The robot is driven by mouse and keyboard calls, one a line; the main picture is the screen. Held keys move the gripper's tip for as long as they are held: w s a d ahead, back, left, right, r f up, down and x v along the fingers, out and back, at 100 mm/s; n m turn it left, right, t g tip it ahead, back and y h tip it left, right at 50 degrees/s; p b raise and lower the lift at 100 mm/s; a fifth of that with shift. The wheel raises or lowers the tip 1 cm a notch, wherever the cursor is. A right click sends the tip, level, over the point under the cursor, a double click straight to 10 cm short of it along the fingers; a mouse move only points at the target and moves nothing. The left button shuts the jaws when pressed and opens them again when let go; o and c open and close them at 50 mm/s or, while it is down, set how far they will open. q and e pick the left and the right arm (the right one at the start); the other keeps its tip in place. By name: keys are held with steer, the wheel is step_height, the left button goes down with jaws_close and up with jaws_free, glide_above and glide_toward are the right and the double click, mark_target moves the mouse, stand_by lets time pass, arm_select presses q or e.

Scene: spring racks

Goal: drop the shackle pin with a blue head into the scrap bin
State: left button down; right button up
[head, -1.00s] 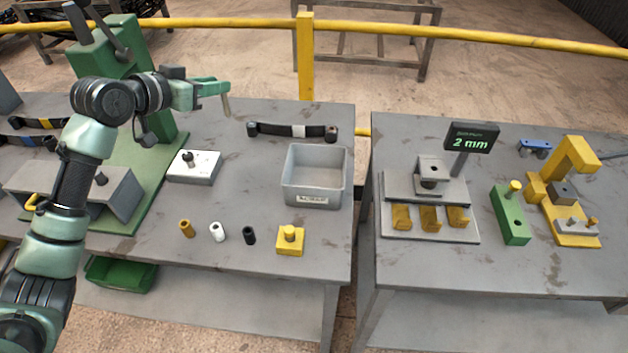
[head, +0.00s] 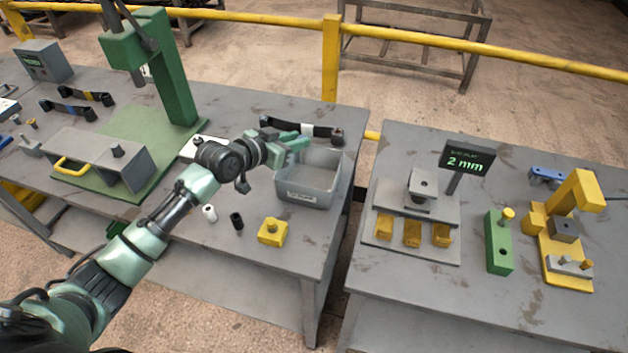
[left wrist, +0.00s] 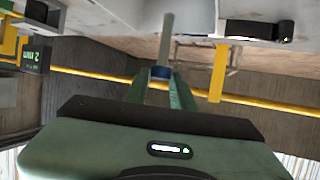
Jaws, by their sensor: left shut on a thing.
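The shackle pin (left wrist: 166,38) shows in the left wrist view, with a pale grey shank and a blue head (left wrist: 160,73). My left gripper (left wrist: 161,82) is shut on it at the blue head. In the head view the left gripper (head: 298,146) is over the back left part of the scrap bin (head: 308,196), an open grey box with a label on its front. I cannot make out the pin in the head view. My right gripper is in neither view.
A dark leaf spring (head: 312,130) lies behind the bin. A yellow block (head: 272,231), a black bush (head: 237,221) and a white bush (head: 209,213) stand in front. The second table (head: 400,275) is across a gap on the right. A green press (head: 170,70) stands at left.

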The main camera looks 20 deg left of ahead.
arm_select(q)
step_height(320, 180, down, 5)
steer(key=b, duration=0.4)
steer(key=c, duration=1.1)
jaws_free()
steer(key=shift+s, duration=0.1)
steer(key=b+v, duration=0.1)
steer(key=v, duration=0.6)
steer(key=shift+s+r, duration=0.2)
steer(key=shift+s, duration=0.1)
